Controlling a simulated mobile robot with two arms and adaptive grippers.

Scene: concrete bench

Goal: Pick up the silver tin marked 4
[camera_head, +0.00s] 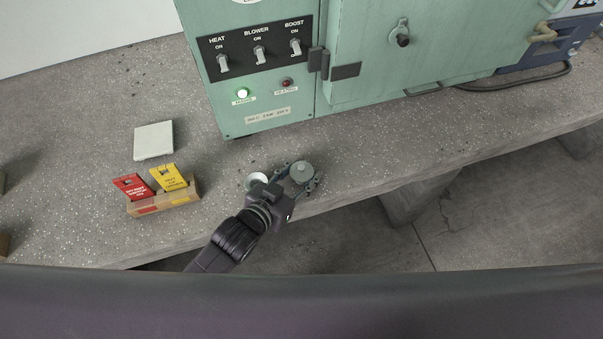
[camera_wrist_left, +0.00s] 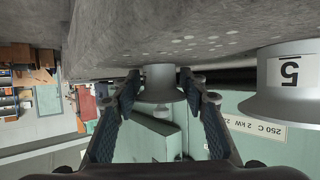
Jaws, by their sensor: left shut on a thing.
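A round silver tin (camera_head: 303,172) is at the front edge of the bench, between the fingers of my left gripper (camera_head: 299,180). In the left wrist view, which is upside down, the same tin (camera_wrist_left: 160,83) shows between the two fingers, and my left gripper (camera_wrist_left: 162,90) is shut on it. No number shows on this tin. A second silver tin (camera_head: 257,180) stands just left of the gripper, partly hidden by it. A silver tin marked 5 (camera_wrist_left: 290,82) shows large at the right of the left wrist view. My right gripper is not in view.
A green oven cabinet (camera_head: 265,70) with switches stands behind the tins. A cardboard box (camera_head: 166,204) with red and yellow packets and a pale square tile (camera_head: 153,140) lie to the left. The bench (camera_head: 400,150) is clear to the right.

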